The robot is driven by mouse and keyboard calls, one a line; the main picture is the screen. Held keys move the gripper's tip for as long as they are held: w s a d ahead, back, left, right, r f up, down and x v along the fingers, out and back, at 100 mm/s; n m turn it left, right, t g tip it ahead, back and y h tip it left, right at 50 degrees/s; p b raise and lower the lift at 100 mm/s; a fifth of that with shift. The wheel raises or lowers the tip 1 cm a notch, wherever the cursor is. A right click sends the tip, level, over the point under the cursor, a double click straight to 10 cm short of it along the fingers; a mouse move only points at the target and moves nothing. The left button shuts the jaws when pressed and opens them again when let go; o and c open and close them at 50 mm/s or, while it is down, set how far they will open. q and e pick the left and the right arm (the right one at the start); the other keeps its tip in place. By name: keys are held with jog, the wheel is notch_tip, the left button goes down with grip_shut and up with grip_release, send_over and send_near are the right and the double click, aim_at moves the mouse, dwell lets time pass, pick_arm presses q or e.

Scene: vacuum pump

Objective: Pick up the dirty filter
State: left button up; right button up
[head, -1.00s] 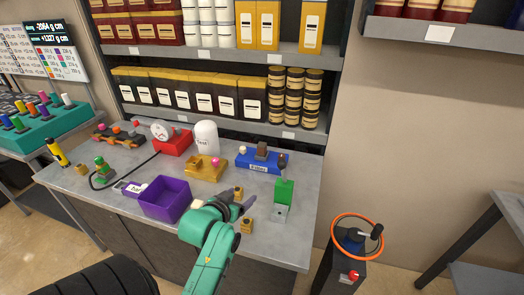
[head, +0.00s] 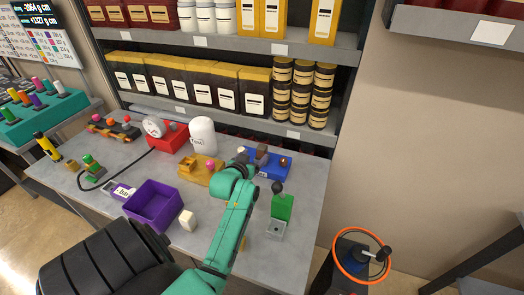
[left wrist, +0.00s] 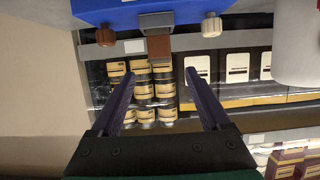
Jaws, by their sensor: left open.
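The dirty filter appears to be the brown block (left wrist: 158,47) in the middle of the blue holder (left wrist: 110,14), beside a white label. In the head view the blue holder (head: 276,171) stands at the back right of the bench, and the brown block (head: 262,154) is partly hidden by my gripper. My left gripper (head: 250,159) is at the holder's left side, open and empty. In the left wrist view its two fingers (left wrist: 161,84) point towards the block, which lies between their lines, just beyond the tips. My right gripper is not in view.
A white canister (head: 203,137) and a yellow holder (head: 202,175) stand left of the blue holder. A green block with a black knob (head: 278,187) stands in front right. Shelves (head: 225,40) rise behind.

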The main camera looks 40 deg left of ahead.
aim_at(260, 149)
pick_arm(q)
jog(key=p+x, duration=0.1)
jog(key=x, duration=0.5)
jog(key=shift+w+f, duration=0.1)
jog(key=shift+w, duration=0.05)
jog(key=c, duration=1.1)
grip_shut()
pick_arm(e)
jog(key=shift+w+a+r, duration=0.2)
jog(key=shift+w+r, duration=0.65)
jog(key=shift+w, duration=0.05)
